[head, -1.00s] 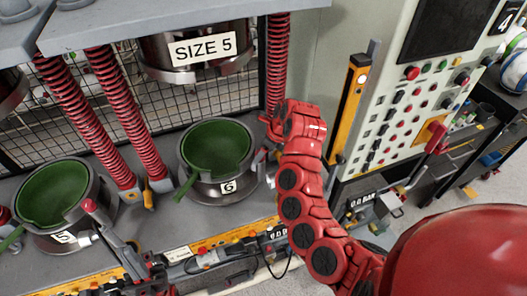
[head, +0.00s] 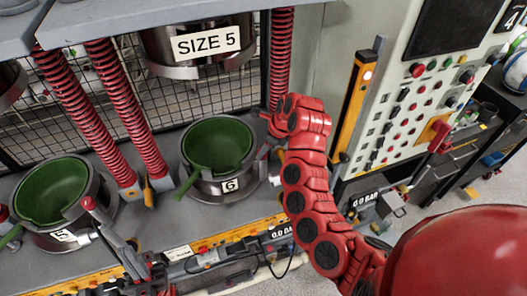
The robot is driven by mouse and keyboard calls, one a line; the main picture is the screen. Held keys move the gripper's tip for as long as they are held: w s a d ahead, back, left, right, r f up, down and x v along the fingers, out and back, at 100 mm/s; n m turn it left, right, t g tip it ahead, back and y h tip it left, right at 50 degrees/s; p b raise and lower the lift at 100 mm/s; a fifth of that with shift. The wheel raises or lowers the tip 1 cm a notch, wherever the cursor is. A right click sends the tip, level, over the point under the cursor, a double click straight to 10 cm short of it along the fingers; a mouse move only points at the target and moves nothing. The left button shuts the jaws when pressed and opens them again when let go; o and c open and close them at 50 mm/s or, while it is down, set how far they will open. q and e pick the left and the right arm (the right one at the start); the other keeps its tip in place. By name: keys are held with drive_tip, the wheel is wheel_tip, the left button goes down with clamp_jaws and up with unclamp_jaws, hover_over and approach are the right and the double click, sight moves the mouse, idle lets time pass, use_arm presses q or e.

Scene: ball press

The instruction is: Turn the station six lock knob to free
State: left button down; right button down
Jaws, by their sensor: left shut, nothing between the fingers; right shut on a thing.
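Station six is the round metal pot (head: 247,172) with a green bowl (head: 217,146) in it and a "6" label (head: 231,185) on its front. My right gripper (head: 268,124) is beside its right rear, by the foot of the red spring column. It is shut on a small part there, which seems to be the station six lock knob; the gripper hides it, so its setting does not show. My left gripper (head: 153,268) seems to be the dark red mechanism at the bottom edge, shut and empty, and only partly visible.
Station five (head: 65,235) stands to the left with its own green bowl. A lever with a red knob (head: 89,203) rises in front of it. A "SIZE 5" head (head: 205,40) hangs above station six. A control panel (head: 420,105) and yellow post (head: 352,105) stand to the right.

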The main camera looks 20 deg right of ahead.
drive_tip(key=shift+w+d+n+b, duration=0.1)
drive_tip(key=shift+d+n+b, duration=0.1)
drive_tip(key=shift+n+b, duration=0.35)
drive_tip(key=n+g+y, duration=0.1)
drive_tip(key=n, duration=0.3)
drive_tip(key=shift+g, duration=0.3)
drive_tip(key=shift+w+n+g+b, duration=0.15)
drive_tip(key=shift+n+g+b, duration=0.75)
drive_tip(key=shift+n, duration=1.15)
drive_tip(key=shift+c, duration=2.2)
unclamp_jaws()
